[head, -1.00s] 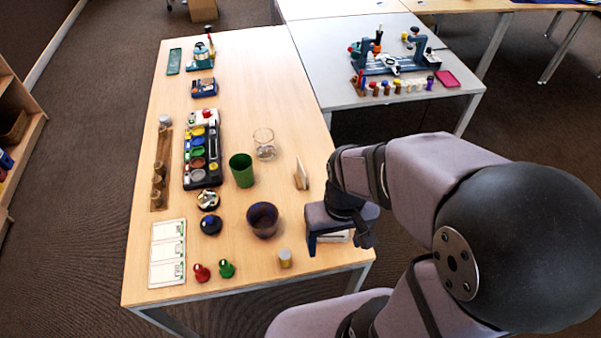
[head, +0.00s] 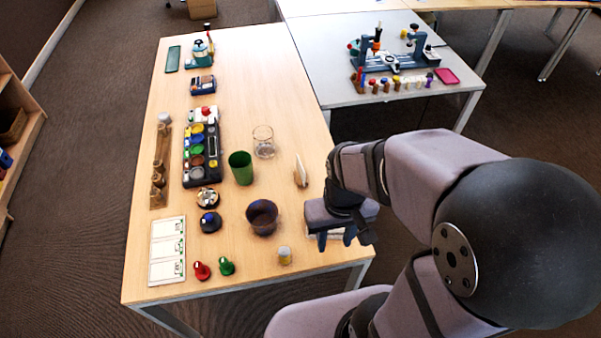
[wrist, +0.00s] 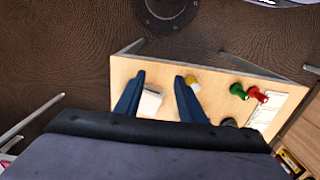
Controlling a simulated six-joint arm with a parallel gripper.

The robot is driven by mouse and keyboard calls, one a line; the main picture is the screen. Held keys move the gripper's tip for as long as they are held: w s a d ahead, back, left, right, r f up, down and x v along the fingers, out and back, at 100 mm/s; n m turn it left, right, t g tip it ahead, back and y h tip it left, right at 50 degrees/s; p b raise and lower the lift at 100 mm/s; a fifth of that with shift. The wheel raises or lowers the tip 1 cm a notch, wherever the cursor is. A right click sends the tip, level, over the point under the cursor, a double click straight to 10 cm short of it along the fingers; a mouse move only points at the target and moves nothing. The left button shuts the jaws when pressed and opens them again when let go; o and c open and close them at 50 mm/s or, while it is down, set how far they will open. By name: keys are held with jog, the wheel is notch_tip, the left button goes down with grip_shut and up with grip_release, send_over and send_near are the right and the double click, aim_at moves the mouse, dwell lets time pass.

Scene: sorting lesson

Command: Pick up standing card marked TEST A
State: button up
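A pale card (head: 301,171) stands upright in a small wooden holder (head: 300,181) near the table's right edge in the head view; its marking cannot be read. My gripper (head: 336,241) is nearer the front right corner, apart from that card. In the wrist view my gripper (wrist: 160,76) is open, with a gap between its two blue fingers. A white flat-topped object (wrist: 150,103) shows between the fingers, beside the left one. In the head view it is mostly hidden under the gripper. I cannot tell whether it bears any marking.
Red (head: 201,271) and green (head: 227,267) pawns stand at the front. The table's middle strip is bare.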

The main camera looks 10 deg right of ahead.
aim_at(301, 172)
jog(key=shift+c, duration=0.6)
jog(key=w+f+t+b, duration=0.1)
jog(key=w+f+b, duration=0.1)
jog(key=w, duration=0.1)
jog(key=w+d+f+t+b, duration=0.1)
jog(key=w+f+t, duration=0.1)
jog(key=w+f, duration=0.1)
jog(key=w+f+t+b, duration=0.1)
jog(key=w+f+b, duration=0.1)
jog(key=w, duration=0.3)
jog(key=shift+w+d+f+t+b, duration=0.15)
jog(key=shift+d+f+t+b, duration=0.2)
jog(key=shift+f, duration=0.1)
jog(key=w+f+t+b, duration=0.1)
jog(key=w, duration=0.1)
jog(key=w+f+t+b, duration=0.1)
jog(key=w, duration=0.2)
jog(key=w+f+t+b, duration=0.1)
jog(key=w+t+b, duration=0.1)
jog(key=w, duration=0.1)
jog(key=shift+n, duration=0.3)
jog(key=w+t+b, duration=0.2)
jog(key=w, duration=0.1)
jog(key=w+t+b, duration=0.1)
jog(key=shift+w+a+f+y, duration=0.2)
jog(key=shift+a+y, duration=0.1)
jog(key=shift+y, duration=0.1)
jog(key=shift+w+a+r+t+b, duration=0.25)
jog(key=shift+w+r+t+b, duration=0.25)
jog(key=shift+w+t, duration=0.35)
